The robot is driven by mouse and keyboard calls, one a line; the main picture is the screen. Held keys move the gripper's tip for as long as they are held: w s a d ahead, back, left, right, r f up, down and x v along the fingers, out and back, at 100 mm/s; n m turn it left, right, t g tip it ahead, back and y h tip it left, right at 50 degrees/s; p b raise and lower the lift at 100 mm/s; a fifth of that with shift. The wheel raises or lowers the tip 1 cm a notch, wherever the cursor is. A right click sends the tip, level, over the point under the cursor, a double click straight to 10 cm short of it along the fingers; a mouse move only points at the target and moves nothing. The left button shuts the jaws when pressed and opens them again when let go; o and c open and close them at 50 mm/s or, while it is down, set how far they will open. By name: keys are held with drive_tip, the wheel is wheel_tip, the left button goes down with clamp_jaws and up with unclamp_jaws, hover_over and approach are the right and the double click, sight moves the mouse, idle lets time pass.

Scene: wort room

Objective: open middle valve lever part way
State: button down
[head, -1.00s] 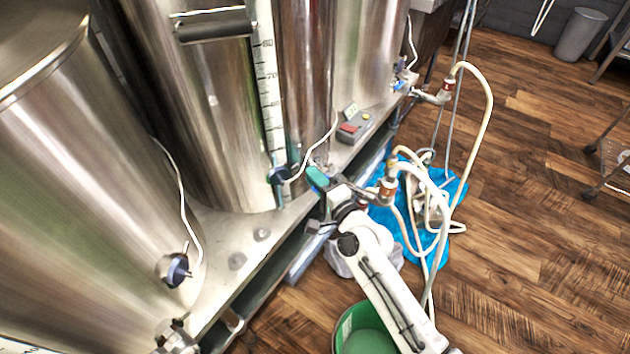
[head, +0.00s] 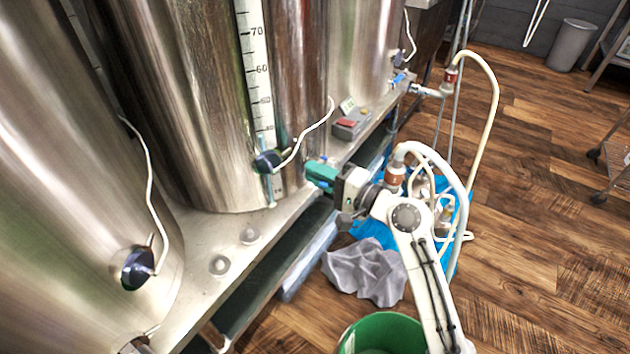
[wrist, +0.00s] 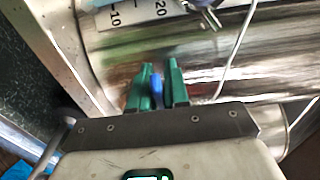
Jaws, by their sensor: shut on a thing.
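The middle valve lever (wrist: 156,87) is a small blue handle in the wrist view. It sits between the two green fingers of my gripper (wrist: 158,86), which are shut on it. In the head view my gripper (head: 321,174) is at the front of the middle steel tank (head: 205,110), just above the metal ledge. Its fingers and wrist hide the lever and most of the valve body there, so the lever's angle is hard to tell.
A dark probe with a white cable (head: 267,161) is close left of my gripper. A control box (head: 352,124) stands on the ledge behind. White hoses (head: 455,190) hang at the right. A grey cloth (head: 368,272) and green bucket (head: 383,333) are on the floor below.

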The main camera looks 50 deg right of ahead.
drive_tip(key=shift+s+d+f, duration=0.1)
drive_tip(key=shift+s, duration=0.05)
drive_tip(key=c, duration=1.2)
unclamp_jaws()
